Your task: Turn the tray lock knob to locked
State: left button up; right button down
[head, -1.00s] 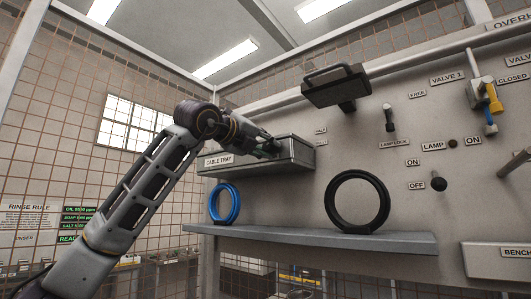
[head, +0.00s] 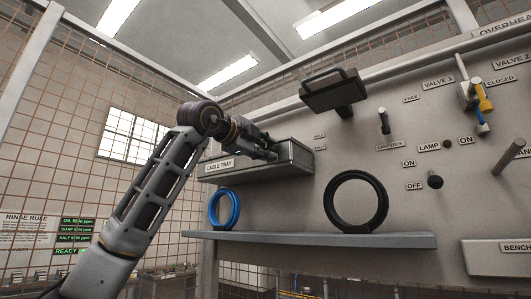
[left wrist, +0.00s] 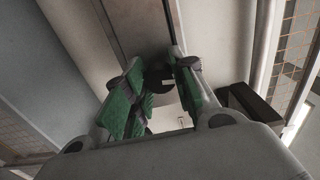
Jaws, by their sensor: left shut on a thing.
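The grey cable tray (head: 290,160) is a box fixed to the panel wall, with a "CABLE TRAY" label on its left end. My left gripper (head: 268,153) reaches over the tray from the left. In the left wrist view its green-padded fingers (left wrist: 160,75) stand on both sides of a small dark round knob (left wrist: 157,82) with a pale mark. The gripper is shut on this knob. The knob's setting cannot be read, and in the head view my gripper hides it. My right gripper is not in view.
A dark lamp head (head: 335,90) juts out right of my left gripper. A blue ring (head: 223,192) and a black ring (head: 333,203) stand on the shelf (head: 400,240) below. Lamp controls and a yellow-handled valve (head: 484,98) are further right.

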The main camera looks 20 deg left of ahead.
pick_arm(q)
jog(key=shift+a+r+n+b, duration=0.15)
jog(key=shift+n+b, duration=0.2)
jog(key=shift+n, duration=0.95)
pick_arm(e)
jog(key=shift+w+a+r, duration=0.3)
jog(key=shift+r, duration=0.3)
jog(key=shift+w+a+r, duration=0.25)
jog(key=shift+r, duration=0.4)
pick_arm(q)
jog(key=o, duration=1.1)
jog(key=shift+a, duration=0.1)
jog(key=shift+c, duration=0.2)
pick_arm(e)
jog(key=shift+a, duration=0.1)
pick_arm(q)
jog(key=v, duration=1.2)
